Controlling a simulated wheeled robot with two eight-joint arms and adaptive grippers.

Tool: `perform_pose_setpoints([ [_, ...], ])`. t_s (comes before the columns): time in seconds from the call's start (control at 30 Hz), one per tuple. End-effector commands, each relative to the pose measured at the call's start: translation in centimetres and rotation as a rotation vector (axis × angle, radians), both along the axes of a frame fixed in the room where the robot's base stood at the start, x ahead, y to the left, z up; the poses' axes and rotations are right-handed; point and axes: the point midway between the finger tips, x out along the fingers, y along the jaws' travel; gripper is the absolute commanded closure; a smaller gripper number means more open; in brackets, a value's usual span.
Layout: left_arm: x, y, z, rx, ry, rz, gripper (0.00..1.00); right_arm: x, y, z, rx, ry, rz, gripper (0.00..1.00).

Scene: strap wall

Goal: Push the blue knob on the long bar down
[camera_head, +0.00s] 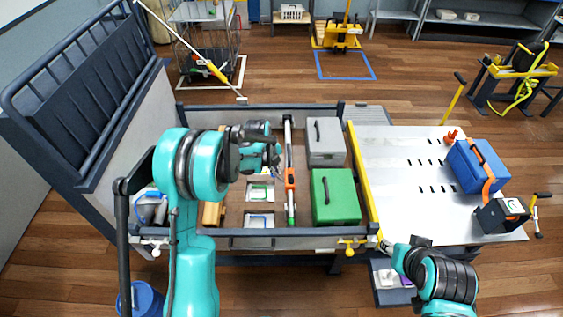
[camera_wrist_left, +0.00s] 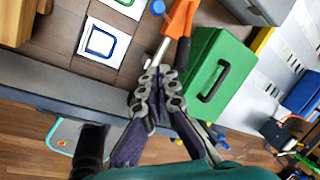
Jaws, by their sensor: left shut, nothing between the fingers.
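The long bar (camera_head: 290,150) lies lengthwise in the grey-framed bed, with an orange part (camera_head: 290,179) near its middle. In the left wrist view its orange part (camera_wrist_left: 179,20) is at the top. A small blue round piece (camera_wrist_left: 158,7), which looks like the knob, shows just left of that orange part. My left gripper (camera_head: 276,172) is over the bed, just left of the bar's orange part. In the left wrist view its fingers (camera_wrist_left: 157,76) are shut and empty, covering part of the bar. My right arm is at the lower right; its fingers are not clear.
A green case (camera_head: 335,197) and a grey case (camera_head: 326,142) stand right of the bar. White trays (camera_head: 259,192) lie to its left. A yellow rail (camera_head: 363,185) edges the bed. A blue case (camera_head: 477,166) stands on the slotted metal table (camera_head: 400,160).

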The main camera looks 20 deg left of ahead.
Motion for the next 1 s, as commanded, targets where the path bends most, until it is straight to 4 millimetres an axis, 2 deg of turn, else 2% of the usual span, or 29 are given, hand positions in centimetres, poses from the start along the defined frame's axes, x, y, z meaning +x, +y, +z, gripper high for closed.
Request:
perform_pose_setpoints([
  [0.13, 0.4, 0.1, -0.9, 0.009, 0.002, -0.056, 1.00, 0.0, 0.0, 0.2, 0.000, 0.000, 0.000, 0.60],
  [0.57, 0.5, 0.0, -1.5, 0.011, 0.001, -0.063, 1.00, 0.0, 0.0, 0.0, 0.000, 0.000, 0.000, 0.60],
  [0.77, 1.2, -0.4, -4.4, 0.011, 0.001, -0.063, 1.00, 0.0, 0.0, -1.1, 0.000, 0.000, 0.000, 0.60],
  [1.0, 2.5, -1.0, -9.5, 0.011, 0.001, -0.062, 1.00, 0.0, 0.0, -2.9, 0.000, 0.000, 0.000, 0.60],
])
